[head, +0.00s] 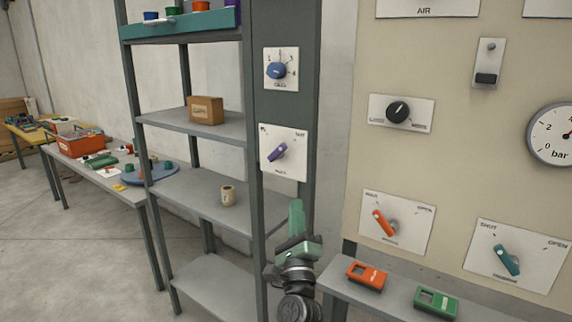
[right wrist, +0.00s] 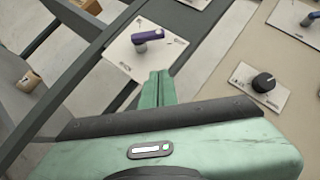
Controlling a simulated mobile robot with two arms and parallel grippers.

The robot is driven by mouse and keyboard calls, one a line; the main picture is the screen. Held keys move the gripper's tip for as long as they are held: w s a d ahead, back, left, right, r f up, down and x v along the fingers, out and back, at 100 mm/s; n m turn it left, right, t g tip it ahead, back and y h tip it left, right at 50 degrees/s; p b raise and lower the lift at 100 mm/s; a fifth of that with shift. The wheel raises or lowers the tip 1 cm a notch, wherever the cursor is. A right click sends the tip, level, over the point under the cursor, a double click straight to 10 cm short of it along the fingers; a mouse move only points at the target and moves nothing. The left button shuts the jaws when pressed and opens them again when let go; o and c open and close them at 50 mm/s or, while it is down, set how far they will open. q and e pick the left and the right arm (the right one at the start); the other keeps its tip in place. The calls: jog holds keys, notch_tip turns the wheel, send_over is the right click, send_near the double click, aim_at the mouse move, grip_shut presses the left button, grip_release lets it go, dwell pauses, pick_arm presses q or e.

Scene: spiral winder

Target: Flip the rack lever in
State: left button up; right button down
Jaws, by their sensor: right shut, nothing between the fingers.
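The rack lever (head: 277,152) is a purple handle on a white plate (head: 296,170) fixed to the rack's grey post. It lies aslant, from lower left to upper right in the head view. The small words at the plate's upper corners are hard to read. In the right wrist view the purple lever (right wrist: 150,36) shows beyond my fingertips. My right gripper (head: 296,204) is green, with its fingers shut and empty, pointing up just below the plate. In the right wrist view the closed fingertips (right wrist: 161,74) are apart from the lever. My left gripper is not in view.
A blue knob (head: 277,71) sits above on the same post. The panel at right holds a black knob (head: 398,111), an orange lever (head: 382,222) and a teal lever (head: 506,260). A shelf (head: 395,305) with orange and green blocks stands right of my gripper.

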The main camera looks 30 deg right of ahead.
jog(key=shift+r, duration=0.15)
jog(key=p, duration=0.3)
send_near(277, 153)
jog(key=shift+w+d+r, duration=1.6)
jog(key=shift+d+r, duration=0.25)
jog(key=shift+d, duration=0.45)
jog(key=shift+d+f, duration=0.1)
jog(key=shift+w, duration=0.2)
